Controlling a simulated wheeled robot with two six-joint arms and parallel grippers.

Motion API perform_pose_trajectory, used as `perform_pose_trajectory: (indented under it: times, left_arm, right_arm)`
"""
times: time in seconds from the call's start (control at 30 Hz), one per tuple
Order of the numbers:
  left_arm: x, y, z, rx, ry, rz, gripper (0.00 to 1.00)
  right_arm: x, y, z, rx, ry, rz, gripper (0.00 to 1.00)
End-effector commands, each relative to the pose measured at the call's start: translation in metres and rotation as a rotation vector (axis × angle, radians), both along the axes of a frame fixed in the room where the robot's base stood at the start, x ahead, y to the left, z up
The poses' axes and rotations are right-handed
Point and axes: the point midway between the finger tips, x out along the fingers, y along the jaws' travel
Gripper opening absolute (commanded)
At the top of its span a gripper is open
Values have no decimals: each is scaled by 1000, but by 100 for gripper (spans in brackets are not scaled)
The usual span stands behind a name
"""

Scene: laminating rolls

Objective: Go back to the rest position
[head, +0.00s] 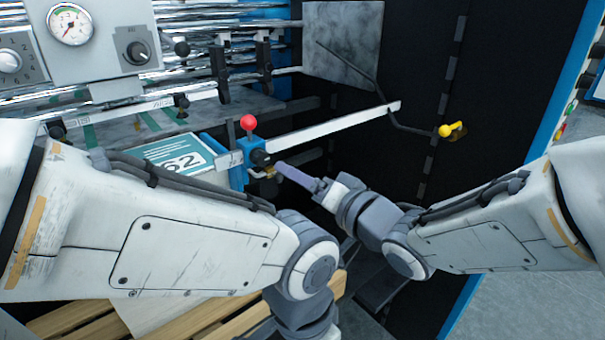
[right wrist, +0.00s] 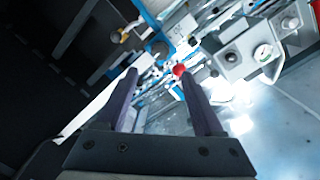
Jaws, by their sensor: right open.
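My right gripper (head: 291,174) reaches in toward the middle of the head view, just right of and below the blue clamp block (head: 254,149) with the red ball knob (head: 248,121). In the right wrist view my right gripper (right wrist: 165,90) has its two purple fingers apart with nothing between them. The red knob (right wrist: 179,70) shows beyond the fingertips there. In the head view the fingertips overlap the clamp's lower part; I cannot tell whether they touch it. My left arm comes in from the left, and its gripper is out of the frame at the bottom.
A graduated metal bar (head: 335,131) runs right from the clamp. A bent dark rod with a yellow end (head: 450,130) hangs at the right. Wooden slats (head: 85,318) lie at the bottom.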

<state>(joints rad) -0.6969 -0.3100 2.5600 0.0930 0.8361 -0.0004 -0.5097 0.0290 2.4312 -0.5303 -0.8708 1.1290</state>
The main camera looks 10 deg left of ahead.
Motion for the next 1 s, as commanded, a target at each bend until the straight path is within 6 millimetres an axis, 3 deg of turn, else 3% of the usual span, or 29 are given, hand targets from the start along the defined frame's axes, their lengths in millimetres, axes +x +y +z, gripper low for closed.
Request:
perform_pose_trajectory:
  times: [0.17, 0.37, 0.47, 0.57, 0.7, 0.83, 1.0]
  left_arm:
    - [0, 0, 3, 0, 0, 0, 50]
    - [0, 0, 13, 0, 0, 0, 50]
    - [0, 0, 18, 0, 0, 0, 50]
    - [0, 0, 22, 0, 0, 0, 50]
    - [0, 0, 29, 0, 0, 0, 50]
    - [0, 0, 32, 0, 0, 0, 50]
    - [0, 0, 34, 0, 0, 0, 50]
  right_arm:
    - [1, -6, -7, -75, 4, -33, 69]
    - [-10, -43, -50, -436, 72, -124, 69]
    - [-32, -69, -77, -655, 149, -116, 69]
    - [-67, -96, -100, -860, 243, -54, 69]
    - [-128, -128, -121, -1095, 379, 114, 69]
    - [-180, -149, -126, -1223, 480, 289, 69]
    - [-217, -162, -126, -1289, 543, 431, 69]
